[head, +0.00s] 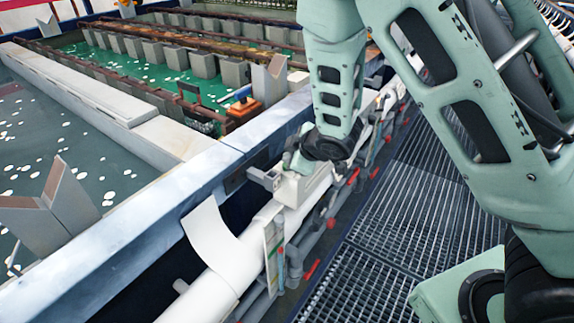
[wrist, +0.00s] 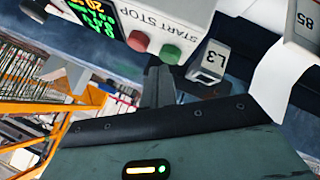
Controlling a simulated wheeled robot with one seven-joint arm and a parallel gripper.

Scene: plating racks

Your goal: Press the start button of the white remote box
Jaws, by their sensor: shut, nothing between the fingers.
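The white remote box (wrist: 195,14) is at the top of the wrist view, turned so its START STOP lettering reads upside down. A green button (wrist: 170,53) is by the word START and a red button (wrist: 138,41) by STOP. A lit display (wrist: 95,16) shows left of them. My gripper (wrist: 160,72) is shut and empty, its tips appearing just below the green button, with a small gap in the picture; true depth is hard to tell. In the head view a white box (head: 302,187) sits on the pipe below my wrist; its buttons are hidden there.
A white curved sheet (head: 212,238) hangs by the pipe. Liquid tanks (head: 95,160) lie left of the blue rim, and a grated walkway (head: 400,220) lies right.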

